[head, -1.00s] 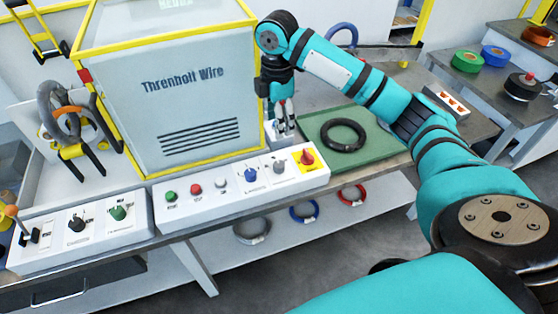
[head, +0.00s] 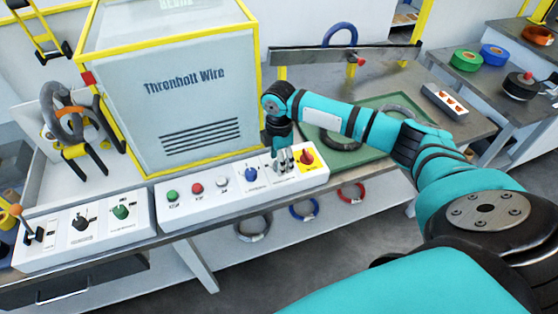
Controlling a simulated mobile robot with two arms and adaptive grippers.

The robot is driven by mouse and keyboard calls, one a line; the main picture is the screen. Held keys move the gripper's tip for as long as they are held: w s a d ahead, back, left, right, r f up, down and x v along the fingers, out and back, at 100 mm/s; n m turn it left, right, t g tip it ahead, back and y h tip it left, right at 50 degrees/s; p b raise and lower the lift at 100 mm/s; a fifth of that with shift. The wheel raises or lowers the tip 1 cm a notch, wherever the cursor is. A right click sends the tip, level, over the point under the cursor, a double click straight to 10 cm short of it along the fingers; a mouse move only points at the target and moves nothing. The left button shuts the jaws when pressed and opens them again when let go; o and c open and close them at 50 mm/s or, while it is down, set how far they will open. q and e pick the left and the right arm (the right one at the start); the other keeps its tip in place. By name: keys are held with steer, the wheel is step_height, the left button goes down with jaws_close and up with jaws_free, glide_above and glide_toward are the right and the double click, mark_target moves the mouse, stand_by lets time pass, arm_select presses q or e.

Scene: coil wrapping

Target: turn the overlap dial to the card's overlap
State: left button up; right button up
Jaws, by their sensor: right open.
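The front control panel (head: 225,208) has a row of controls. On it are a blue dial (head: 251,174) and, to its right, a grey dial that my right gripper now mostly hides. The dial labels are too small to read, so I cannot tell which is the overlap dial by its name. My right gripper (head: 282,164) points down at the grey dial's place, with its fingers open; contact cannot be made out. A second panel at left carries a black dial (head: 80,223) and a green dial (head: 121,212). I cannot make out a readable card. My left gripper is not in view.
A red emergency knob (head: 306,157) on a yellow plate sits just right of my gripper. The yellow-framed machine housing (head: 195,95) stands behind the panel. A dark coil (head: 341,138) lies on the green mat (head: 374,149), partly behind my arm.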

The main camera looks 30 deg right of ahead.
steer(key=shift+f, duration=0.65)
jaws_close()
steer(key=shift+r+m+p, duration=0.2)
steer(key=shift+m+p, duration=0.2)
steer(key=shift+p, duration=0.4)
steer(key=m+p, duration=0.5)
steer(key=p, duration=0.1)
steer(key=shift+m+p, duration=0.4)
steer(key=m+p, duration=0.3)
steer(key=shift+m, duration=0.4)
steer(key=shift+f+m+p, duration=0.15)
steer(key=shift+m+p, duration=0.4)
steer(key=shift+m, duration=0.25)
